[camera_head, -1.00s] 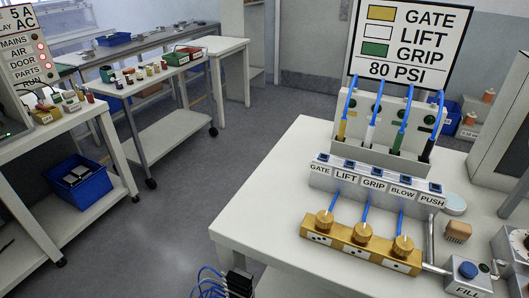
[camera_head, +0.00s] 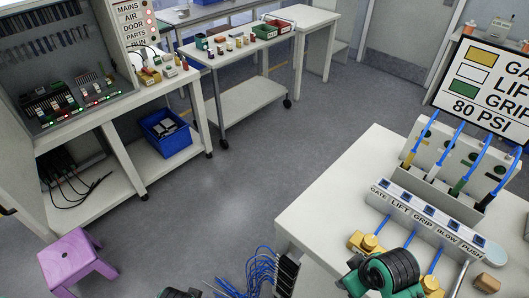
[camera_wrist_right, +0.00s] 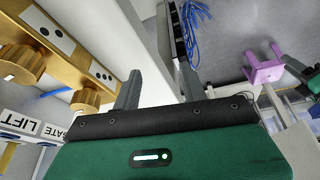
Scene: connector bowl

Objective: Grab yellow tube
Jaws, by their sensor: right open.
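The yellow tube (camera_head: 409,158) stands at the left end of a row in the white rack on the right-hand table. It has a yellow lower sleeve and a blue hose curving from its top. White, green and black-ended tubes stand to its right. My right gripper (camera_wrist_right: 160,78) is open and empty, its fingers apart, beside the brass knob block. In the head view, my right arm's green and black wrist shows at the bottom, nearer than the rack and apart from the tube; its fingers are hidden there. My left gripper (camera_head: 180,293) barely shows at the bottom edge.
A labelled GATE-to-PUSH button box (camera_head: 428,216) stands in front of the rack. The brass knob block (camera_head: 367,244) is nearer still, partly behind my right wrist. A sign (camera_head: 487,88) stands behind the rack. Blue cables (camera_head: 262,275) hang left of the table. A purple stool (camera_head: 72,258) stands far left.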

